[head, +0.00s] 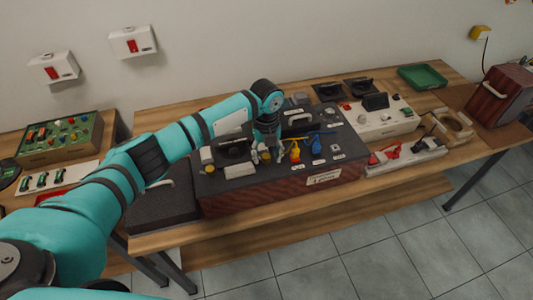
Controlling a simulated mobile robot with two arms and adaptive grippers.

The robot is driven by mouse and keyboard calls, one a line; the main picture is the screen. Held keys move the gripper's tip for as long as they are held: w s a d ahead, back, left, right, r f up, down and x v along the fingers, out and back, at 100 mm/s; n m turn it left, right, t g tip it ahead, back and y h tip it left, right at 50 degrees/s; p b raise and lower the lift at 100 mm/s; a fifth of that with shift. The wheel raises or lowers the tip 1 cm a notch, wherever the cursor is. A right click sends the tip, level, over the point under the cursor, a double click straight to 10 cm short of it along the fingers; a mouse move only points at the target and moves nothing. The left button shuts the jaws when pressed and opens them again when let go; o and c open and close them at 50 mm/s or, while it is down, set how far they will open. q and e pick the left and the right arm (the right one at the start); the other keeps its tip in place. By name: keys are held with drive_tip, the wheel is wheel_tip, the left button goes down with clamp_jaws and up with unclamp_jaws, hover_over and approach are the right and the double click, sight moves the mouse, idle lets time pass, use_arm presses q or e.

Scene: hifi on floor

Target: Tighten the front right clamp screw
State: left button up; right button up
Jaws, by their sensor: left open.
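My teal left arm reaches in from the left over the workbench, and my left gripper (266,155) points down at the front middle of a dark box (235,180) with reddish-brown sides. The gripper is open and seems empty. Just right of it stand an orange-yellow part (295,153) and a blue part (316,145) on the box top. Small light pieces and labels lie around them. I cannot tell which small piece is the front right clamp screw, nor whether the gripper touches anything. My right gripper is not in view.
A white panel unit (395,122) and a power strip with red plugs (405,154) stand right of the box. A green tray (422,76) and a reddish-brown case (502,95) are farther right. A green board (60,137) stands at left. The tiled floor in front is clear.

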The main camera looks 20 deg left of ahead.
sight(266, 155)
use_arm(q)
wheel_tip(266, 155, up, 12)
idle(0.6)
